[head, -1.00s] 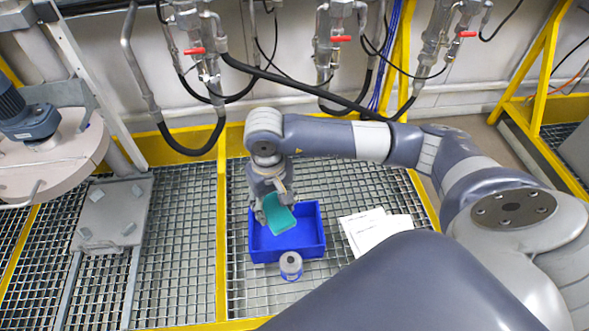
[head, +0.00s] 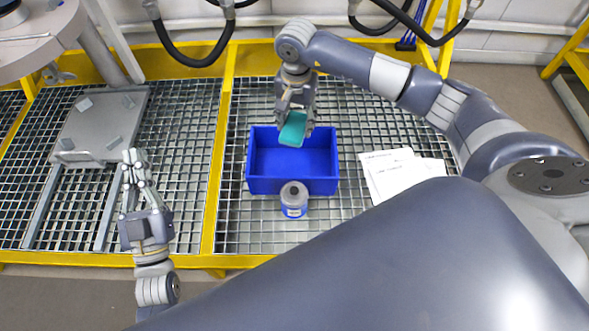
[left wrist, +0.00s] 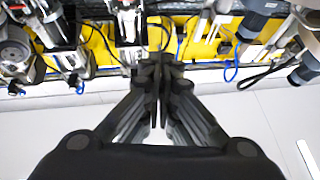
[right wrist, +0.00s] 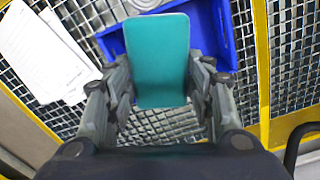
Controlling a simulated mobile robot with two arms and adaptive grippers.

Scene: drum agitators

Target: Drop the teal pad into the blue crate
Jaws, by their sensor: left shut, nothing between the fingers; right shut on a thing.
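The teal pad (head: 292,129) is held in my right gripper (head: 294,112), which is shut on it. In the head view the pad overlaps the back part of the blue crate (head: 292,186). In the right wrist view the pad (right wrist: 158,60) lies between the fingers, with part of the blue crate (right wrist: 222,28) behind it. The crate's visible floor is empty; the pad and gripper hide some of its back. My left gripper (head: 132,155) is shut and empty over the left grating; its closed fingers (left wrist: 157,85) show in the left wrist view.
A jar with a grey lid (head: 294,199) stands close at the crate's front side. White papers (head: 395,174) lie right of the crate. A yellow beam (head: 217,160) divides the gratings. A grey plate (head: 100,125) lies on the left. Hoses hang along the back.

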